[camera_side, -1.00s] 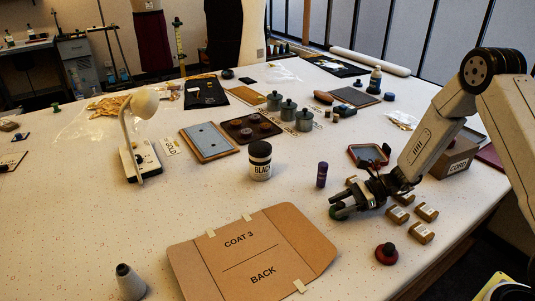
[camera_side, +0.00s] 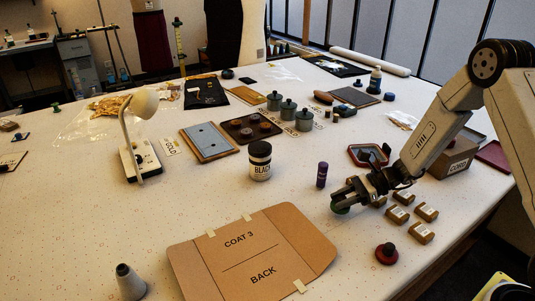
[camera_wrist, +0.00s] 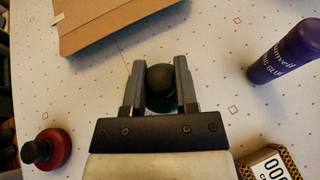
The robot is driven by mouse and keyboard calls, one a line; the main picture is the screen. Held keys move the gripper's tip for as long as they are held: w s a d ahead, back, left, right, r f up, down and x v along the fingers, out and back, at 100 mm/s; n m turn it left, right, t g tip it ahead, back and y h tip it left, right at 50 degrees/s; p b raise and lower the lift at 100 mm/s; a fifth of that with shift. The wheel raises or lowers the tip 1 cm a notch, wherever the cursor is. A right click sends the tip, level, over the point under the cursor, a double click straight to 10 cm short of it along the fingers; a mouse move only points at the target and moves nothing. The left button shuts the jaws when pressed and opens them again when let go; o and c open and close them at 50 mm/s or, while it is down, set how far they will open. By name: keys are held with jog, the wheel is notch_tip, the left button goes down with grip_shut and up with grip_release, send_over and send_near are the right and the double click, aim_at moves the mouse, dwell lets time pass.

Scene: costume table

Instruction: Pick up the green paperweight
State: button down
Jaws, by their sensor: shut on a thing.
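The green paperweight (camera_wrist: 161,102) has a round green base and a dark ball knob. In the wrist view it sits between the two fingers of my gripper (camera_wrist: 160,82), which are shut on its knob. In the side view my gripper (camera_side: 345,196) is low over the table, and the green base (camera_side: 340,209) shows just below the fingertips. The fingers hide most of the paperweight there. I cannot tell whether the base is clear of the table.
A red paperweight (camera_side: 386,253) stands nearer the camera. Several small labelled brass-coloured blocks (camera_side: 397,214) lie right of my gripper. A purple glue stick (camera_side: 322,174) stands upright behind it. A cardboard folder (camera_side: 254,251) lies flat to the left.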

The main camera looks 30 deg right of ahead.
jog(key=s+r, duration=1.1)
jog(key=s, duration=0.3)
jog(key=shift+f, duration=0.1)
dwell(0.6)
